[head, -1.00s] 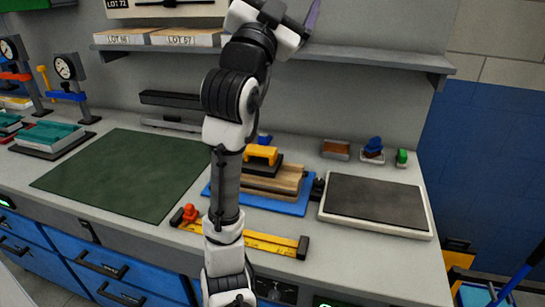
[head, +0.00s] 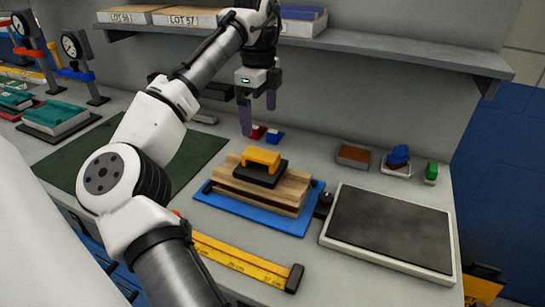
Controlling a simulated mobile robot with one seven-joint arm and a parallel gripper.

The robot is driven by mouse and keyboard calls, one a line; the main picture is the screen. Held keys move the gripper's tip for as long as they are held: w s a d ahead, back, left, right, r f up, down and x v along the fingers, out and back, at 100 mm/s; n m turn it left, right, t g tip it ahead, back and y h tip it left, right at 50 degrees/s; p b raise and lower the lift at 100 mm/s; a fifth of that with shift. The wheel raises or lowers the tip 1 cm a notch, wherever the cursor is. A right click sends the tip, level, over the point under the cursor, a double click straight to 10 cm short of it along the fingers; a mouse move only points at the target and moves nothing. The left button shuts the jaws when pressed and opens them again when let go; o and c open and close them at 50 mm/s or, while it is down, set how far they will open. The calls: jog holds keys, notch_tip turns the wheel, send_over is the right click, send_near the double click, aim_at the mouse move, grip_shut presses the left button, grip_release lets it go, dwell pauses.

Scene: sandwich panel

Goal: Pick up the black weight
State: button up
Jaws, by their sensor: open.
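A black block with a yellow handle (head: 262,168), which looks like the black weight, sits on a stack of wooden panels (head: 262,192). The stack lies on a blue tray (head: 205,196). A small black knobbed object (head: 323,205) stands between the blue tray and a dark-topped plate; I cannot tell what it is. My gripper (head: 258,118) is open and empty, its purple fingers pointing down. In the picture it is above and slightly behind the yellow handle, apart from it.
A shelf (head: 400,56) with labelled boxes runs behind my gripper. A white-edged plate with a dark top (head: 390,228) lies at right. A yellow ruler (head: 235,258) lies in front. Small red and blue pieces (head: 272,137) stand behind the stack. A green mat (head: 75,165) is at left.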

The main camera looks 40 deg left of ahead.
aim_at(261, 153)
jog(key=f, duration=0.8)
jog(key=shift+s+f, duration=0.2)
jog(key=shift+f+p, duration=0.75)
jog(key=shift+f, duration=1.9)
jog(key=c, duration=1.8)
jog(key=shift+o, duration=0.2)
jog(key=shift+w+r, duration=0.1)
